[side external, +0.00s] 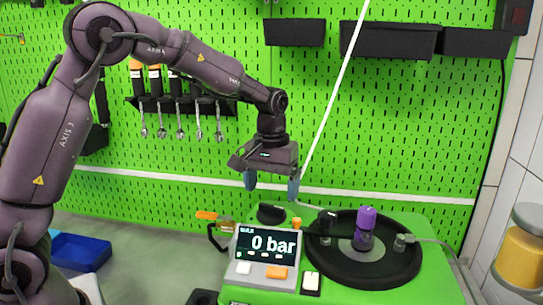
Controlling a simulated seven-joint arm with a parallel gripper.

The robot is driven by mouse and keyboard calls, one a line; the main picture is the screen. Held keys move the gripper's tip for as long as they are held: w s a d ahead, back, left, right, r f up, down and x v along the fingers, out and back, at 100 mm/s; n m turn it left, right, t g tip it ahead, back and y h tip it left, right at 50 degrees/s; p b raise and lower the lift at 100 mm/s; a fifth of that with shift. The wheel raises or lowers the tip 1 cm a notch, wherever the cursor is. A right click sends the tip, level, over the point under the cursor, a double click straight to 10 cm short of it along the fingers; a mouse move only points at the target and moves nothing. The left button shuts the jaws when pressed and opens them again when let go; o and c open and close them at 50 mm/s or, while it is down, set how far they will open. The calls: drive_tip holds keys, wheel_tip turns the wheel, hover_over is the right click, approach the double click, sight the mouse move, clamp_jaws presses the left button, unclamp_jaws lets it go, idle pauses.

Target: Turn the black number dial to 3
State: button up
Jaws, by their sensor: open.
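A low black knob (271,214), which looks like the number dial, sits on top of the green testbench (440,281) behind the display. Its numbers and pointer are too small to read. My gripper (271,185) points down above this knob, with its two blue-tipped fingers wide apart. It is open and empty, and a gap shows between the fingertips and the knob.
The display (267,243) reads 0 bar, with white and orange buttons below. To its right are a rocker switch (311,283) and a black disc (343,273) carrying a purple-topped part (365,228). An orange-handled valve (207,215) sits left. A green pegboard (380,130) stands behind.

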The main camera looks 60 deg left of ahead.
sight(262, 218)
wheel_tip(262, 218, up, 9)
idle(0.7)
drive_tip(key=s+d+m+t, duration=0.2)
drive_tip(key=s+m, duration=0.1)
drive_tip(key=s, duration=0.8)
drive_tip(key=s+d+m+t, duration=0.2)
drive_tip(key=s+m+t, duration=0.1)
drive_tip(key=s, duration=0.9)
drive_tip(key=shift+r+t, duration=0.3)
drive_tip(key=shift+r, duration=0.05)
